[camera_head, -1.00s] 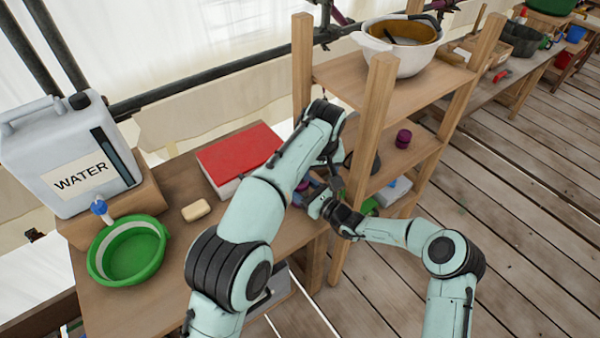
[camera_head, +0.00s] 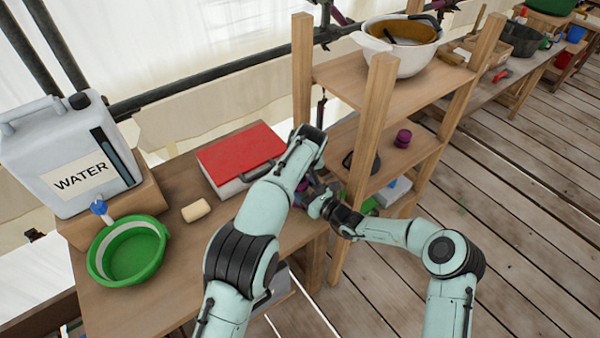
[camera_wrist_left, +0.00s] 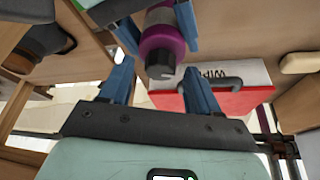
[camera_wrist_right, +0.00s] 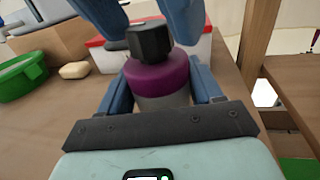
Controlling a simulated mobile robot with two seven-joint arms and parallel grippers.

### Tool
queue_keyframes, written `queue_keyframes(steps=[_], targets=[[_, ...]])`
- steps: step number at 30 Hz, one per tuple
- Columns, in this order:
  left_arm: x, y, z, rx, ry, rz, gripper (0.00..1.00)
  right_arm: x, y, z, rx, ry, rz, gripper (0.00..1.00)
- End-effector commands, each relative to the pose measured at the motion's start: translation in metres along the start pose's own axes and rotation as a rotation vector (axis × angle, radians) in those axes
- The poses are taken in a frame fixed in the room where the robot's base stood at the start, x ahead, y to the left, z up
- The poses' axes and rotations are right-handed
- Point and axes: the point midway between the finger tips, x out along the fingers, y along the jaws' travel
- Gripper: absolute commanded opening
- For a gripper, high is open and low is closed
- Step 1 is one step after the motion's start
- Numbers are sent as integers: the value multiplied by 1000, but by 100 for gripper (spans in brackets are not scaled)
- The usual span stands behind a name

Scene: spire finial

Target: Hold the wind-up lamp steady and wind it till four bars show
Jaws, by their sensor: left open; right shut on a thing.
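The wind-up lamp (camera_wrist_right: 158,78) has a purple band, a grey body and a black knob (camera_wrist_right: 150,40) on its end. My right gripper (camera_wrist_right: 160,85) is shut on the lamp's body and holds it off the bench. In the left wrist view the lamp (camera_wrist_left: 160,40) shows with its knob towards me. My left gripper (camera_wrist_left: 158,72) is open, its blue fingers on either side of the knob; I cannot tell whether they touch it. In the head view my left arm mostly hides the lamp. No bars can be made out.
A red-topped first-aid-like case (camera_head: 240,155) lies on the wooden bench (camera_head: 190,255) close by. A soap bar (camera_head: 196,210), a green basin (camera_head: 130,250) and a water can (camera_head: 70,160) stand further left. A wooden shelf (camera_head: 400,150) rises close to both grippers.

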Motion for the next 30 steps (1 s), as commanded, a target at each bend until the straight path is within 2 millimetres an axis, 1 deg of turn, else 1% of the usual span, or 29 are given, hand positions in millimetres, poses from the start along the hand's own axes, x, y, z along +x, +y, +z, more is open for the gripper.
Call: queue_keyframes(steps=[3, 11, 12, 14, 15, 16, 24, 30], targets=[[5, 0, 0, 0, -1, 0, 62, 0, 0, 0, 0, 0, 0, 29], [6, 0, 0, 0, 0, 1, 62, 0, 0, 0, 0, 0, 0, 29], [6, 0, 0, 0, 0, 1, 49, 0, 0, 0, 0, 0, 0, 29], [6, 0, 0, 0, 0, 0, 29, 0, 0, 0, 0, 0, 0, 29], [6, 0, 0, 0, 0, 1, 16, 0, 0, 0, 0, 0, 0, 29], [6, 0, 0, 0, 0, 1, 6, 0, 0, 0, 0, 0, 0, 29], [6, 0, 0, 16, -1, 8, 5, 0, 0, 0, 0, 0, 0, 29], [5, -1, 0, 90, -2, 39, 5, 0, 0, 0, -1, 0, 0, 29]])
